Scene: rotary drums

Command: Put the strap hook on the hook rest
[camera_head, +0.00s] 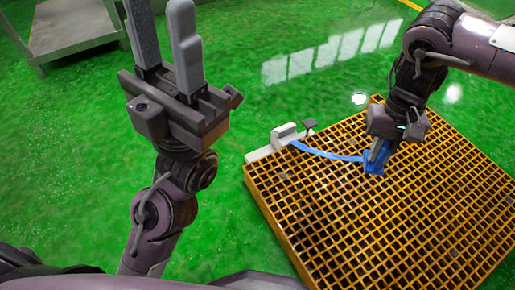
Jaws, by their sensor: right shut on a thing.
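A blue strap (328,154) runs across the orange grating from a pale block-shaped fixture (284,134) at the grating's far left corner. Its right end is a wider blue piece (373,168), which I take for the strap hook. My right gripper (378,153) points down and is shut on this blue end, just over the grating; its fingers partly hide it. A small dark bracket (309,124) stands beside the pale fixture; I cannot tell whether it is the hook rest. My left gripper (161,25) points up, open and empty, far left of the strap.
The orange grating platform (350,225) is raised above a shiny green floor (260,110), with bare grating in front of the strap. A grey metal table (70,35) stands at the back left. A yellow line (410,5) marks the floor at the back right.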

